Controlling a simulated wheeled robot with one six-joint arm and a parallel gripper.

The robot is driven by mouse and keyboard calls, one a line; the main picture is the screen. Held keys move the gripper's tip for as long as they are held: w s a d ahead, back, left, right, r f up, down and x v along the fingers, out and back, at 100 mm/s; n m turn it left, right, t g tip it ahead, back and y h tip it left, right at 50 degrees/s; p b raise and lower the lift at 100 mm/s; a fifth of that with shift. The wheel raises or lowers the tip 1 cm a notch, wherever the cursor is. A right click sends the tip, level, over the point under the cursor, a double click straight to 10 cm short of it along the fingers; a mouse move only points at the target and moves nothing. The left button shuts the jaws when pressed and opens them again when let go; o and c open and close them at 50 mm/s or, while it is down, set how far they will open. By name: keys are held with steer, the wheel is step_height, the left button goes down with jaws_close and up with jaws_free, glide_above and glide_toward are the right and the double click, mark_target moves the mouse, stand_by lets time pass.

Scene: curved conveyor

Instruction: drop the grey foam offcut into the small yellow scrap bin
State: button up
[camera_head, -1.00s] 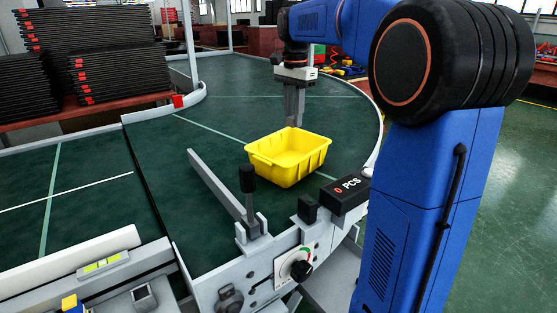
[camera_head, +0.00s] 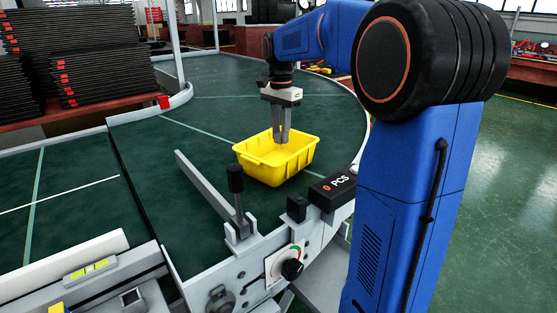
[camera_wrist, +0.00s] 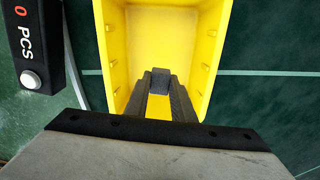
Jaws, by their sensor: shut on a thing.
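The small yellow scrap bin (camera_head: 266,167) stands on the green curved conveyor, and it also fills the upper middle of the wrist view (camera_wrist: 214,45). My gripper (camera_head: 281,140) points down over the bin, its fingertips at about rim height or a little inside in the head view. In the wrist view my gripper (camera_wrist: 159,84) is shut on the grey foam offcut (camera_wrist: 160,77), a small dark grey block between the fingertips. The offcut is hidden in the head view. The bin floor that shows is empty.
A black counter box reading "0 PCS" (camera_head: 333,188) sits at the conveyor's near edge, right of the bin. A grey guide bar (camera_head: 207,189) and a black-knobbed lever (camera_head: 236,190) stand left of it. Stacked black trays (camera_head: 107,60) are at the back left. Open belt (camera_head: 215,95) lies behind.

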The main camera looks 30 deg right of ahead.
steer(key=o, duration=1.1)
steer(key=shift+c, duration=0.2)
step_height(320, 180, up, 17)
steer(key=shift+r, duration=0.2)
steer(key=shift+s, duration=0.1)
